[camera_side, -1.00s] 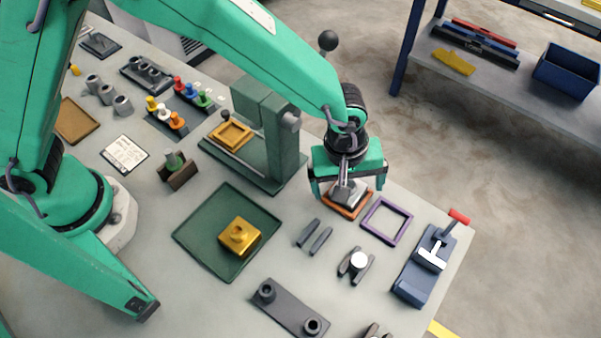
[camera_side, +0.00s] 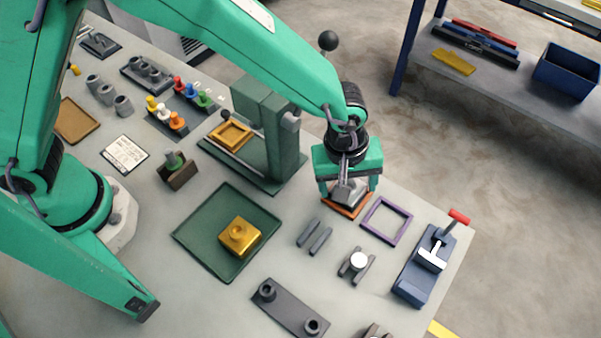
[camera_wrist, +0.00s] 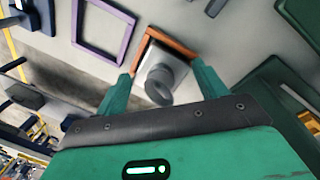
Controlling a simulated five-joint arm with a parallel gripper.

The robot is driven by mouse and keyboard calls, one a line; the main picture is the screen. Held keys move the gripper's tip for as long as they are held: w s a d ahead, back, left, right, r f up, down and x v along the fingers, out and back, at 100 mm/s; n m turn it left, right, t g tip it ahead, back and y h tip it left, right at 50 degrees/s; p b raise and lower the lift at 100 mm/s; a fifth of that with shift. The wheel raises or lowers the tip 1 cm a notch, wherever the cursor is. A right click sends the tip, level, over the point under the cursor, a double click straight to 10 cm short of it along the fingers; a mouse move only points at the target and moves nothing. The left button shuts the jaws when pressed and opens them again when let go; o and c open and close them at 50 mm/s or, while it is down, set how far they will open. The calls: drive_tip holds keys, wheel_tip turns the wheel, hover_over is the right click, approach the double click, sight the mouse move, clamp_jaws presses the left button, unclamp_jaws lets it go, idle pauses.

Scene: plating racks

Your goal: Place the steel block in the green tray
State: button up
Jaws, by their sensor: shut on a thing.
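The steel block (camera_side: 345,193) is a grey block with a round knob on top, at the orange frame (camera_side: 347,211) on the bench. My gripper (camera_side: 347,187) is over it with its fingers closed on the block's sides. The wrist view shows the block (camera_wrist: 161,78) between the two green fingers, with the orange frame (camera_wrist: 175,44) around or just under it. I cannot tell whether the block is clear of the frame. The green tray (camera_side: 208,239) lies flat to the left, with a gold block (camera_side: 239,236) on it.
A purple frame (camera_side: 386,221) lies just right of the orange one. A green press stand (camera_side: 267,135) rises between my gripper and the back left. Two dark bars (camera_side: 314,236) lie between gripper and tray. A blue vise (camera_side: 425,265) is at the right edge.

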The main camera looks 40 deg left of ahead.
drive_tip(key=shift+r, duration=0.6)
wheel_tip(320, 180, up, 3)
drive_tip(key=shift+d+r, duration=0.1)
drive_tip(key=s+d+r, duration=0.2)
drive_tip(key=s+r, duration=0.4)
drive_tip(key=s, duration=0.5)
drive_tip(key=shift+s+d+r, duration=0.2)
drive_tip(key=shift+d+r, duration=0.05)
drive_tip(key=shift+w, duration=0.1)
